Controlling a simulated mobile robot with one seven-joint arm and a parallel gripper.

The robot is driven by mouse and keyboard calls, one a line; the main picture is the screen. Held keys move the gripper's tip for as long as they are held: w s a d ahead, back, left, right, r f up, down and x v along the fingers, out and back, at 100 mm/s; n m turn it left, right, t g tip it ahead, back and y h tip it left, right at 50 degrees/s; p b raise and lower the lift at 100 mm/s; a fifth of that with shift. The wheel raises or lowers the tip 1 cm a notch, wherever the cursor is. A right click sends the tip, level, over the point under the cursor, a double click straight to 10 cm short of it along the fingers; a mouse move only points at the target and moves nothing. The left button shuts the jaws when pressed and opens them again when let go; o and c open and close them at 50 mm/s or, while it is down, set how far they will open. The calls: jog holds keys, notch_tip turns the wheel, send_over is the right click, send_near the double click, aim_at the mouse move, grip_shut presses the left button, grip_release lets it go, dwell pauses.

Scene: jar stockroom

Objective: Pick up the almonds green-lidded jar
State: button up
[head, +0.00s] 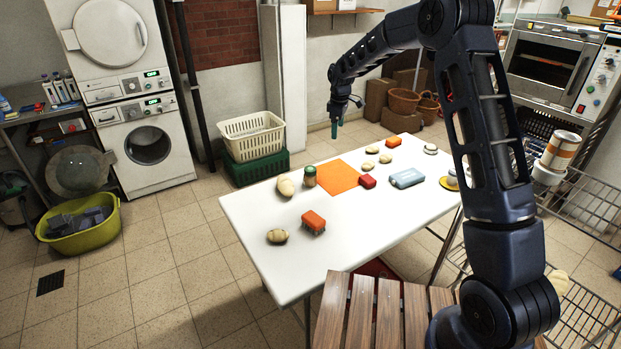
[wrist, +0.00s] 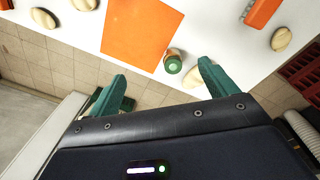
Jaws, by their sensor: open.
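A small jar with a green lid (head: 310,176) stands upright on the white table (head: 262,246), at the left edge of a flat orange sheet (head: 338,176). Its label is too small to read. In the wrist view the green-lidded jar (wrist: 173,64) appears from above, beside the orange sheet (wrist: 140,32), nearer the right finger. My gripper (head: 336,129) hangs above and beyond the table's far edge, apart from the jar. In the wrist view my gripper (wrist: 161,72) has its teal fingers spread wide with nothing between them.
Beside the jar lies a potato-like lump (head: 285,186).

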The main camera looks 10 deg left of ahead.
aim_at(310, 169)
jog(key=a+f+n, duration=0.1)
jog(key=a+f, duration=0.3)
jog(key=a+f+n, duration=0.1)
jog(key=a+f, duration=0.2)
jog(key=f, duration=0.2)
jog(key=a+f+n, duration=0.1)
jog(key=a+f, duration=0.3)
jog(key=shift+w+a+f+g, duration=0.35)
jog(key=shift+w+g, duration=0.05)
notch_tip(310, 169, down, 5)
jog(key=shift+f, duration=0.2)
jog(key=shift+w+d+f, duration=0.1)
jog(key=shift+d+f, duration=0.05)
jog(key=shift+f, duration=1.2)
jog(key=shift+d+f, duration=0.1)
jog(key=shift+f, duration=1.25)
jog(key=c, duration=1.3)
jog(key=shift+o, duration=0.2)
jog(key=shift+r, duration=0.1)
